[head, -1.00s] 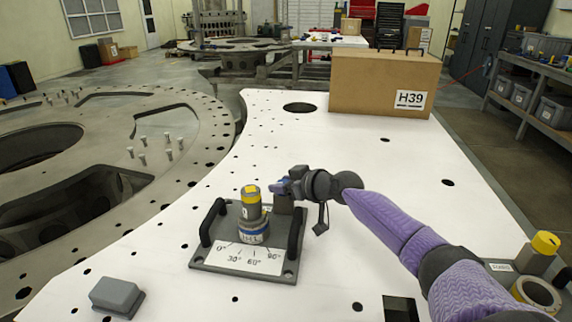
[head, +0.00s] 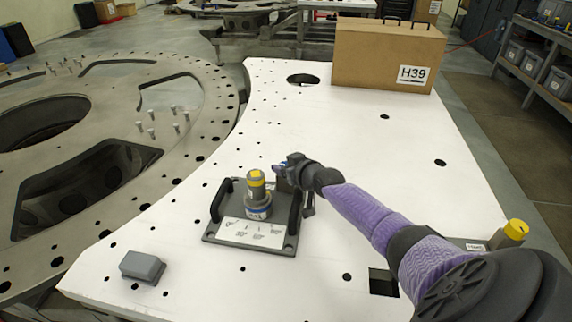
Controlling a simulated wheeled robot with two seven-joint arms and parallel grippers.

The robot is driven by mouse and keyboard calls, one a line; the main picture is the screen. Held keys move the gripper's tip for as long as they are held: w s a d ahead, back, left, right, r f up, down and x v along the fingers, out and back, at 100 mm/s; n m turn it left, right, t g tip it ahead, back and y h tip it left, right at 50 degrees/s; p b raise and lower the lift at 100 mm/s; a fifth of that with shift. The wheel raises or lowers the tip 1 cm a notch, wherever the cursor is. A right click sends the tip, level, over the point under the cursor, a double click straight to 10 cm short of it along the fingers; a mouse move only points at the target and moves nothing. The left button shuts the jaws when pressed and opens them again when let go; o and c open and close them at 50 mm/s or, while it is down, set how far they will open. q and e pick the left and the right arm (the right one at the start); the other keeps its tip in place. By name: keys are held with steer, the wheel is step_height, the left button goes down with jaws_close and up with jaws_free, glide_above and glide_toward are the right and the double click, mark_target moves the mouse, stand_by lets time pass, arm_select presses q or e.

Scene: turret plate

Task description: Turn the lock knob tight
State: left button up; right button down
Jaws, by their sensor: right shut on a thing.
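A dark grey fixture plate (head: 270,240) with a printed angle scale and two black side handles lies on the white table. A grey cylinder with a yellow top (head: 256,185) stands upright on it, in a blue-banded collar (head: 258,210). My right gripper (head: 281,171) is at the plate's far right corner, just right of the cylinder, shut at the top of a small grey block. The lock knob there is mostly hidden by the fingers, and its turn angle cannot be told. My left gripper is not in view.
A grey block (head: 142,266) lies on the white table (head: 370,150) at the front left. A cardboard box marked H39 (head: 385,58) stands at the back. A yellow-topped part (head: 515,230) is at the right. A large metal ring (head: 215,105) fills the left.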

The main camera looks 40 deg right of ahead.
steer(key=shift+c, duration=0.7)
jaws_free()
steer(key=shift+s+r, duration=0.1)
steer(key=shift+s, duration=0.05)
steer(key=p+v, duration=0.4)
steer(key=v, duration=0.1)
steer(key=shift+r+p, duration=0.25)
steer(key=shift+p, duration=0.15)
steer(key=p+v, duration=0.1)
steer(key=v, duration=0.1)
steer(key=p+v, duration=0.1)
steer(key=v, duration=0.1)
steer(key=shift+s+a+f, duration=0.1)
steer(key=shift+s+f, duration=0.05)
steer(key=shift+s, duration=0.1)
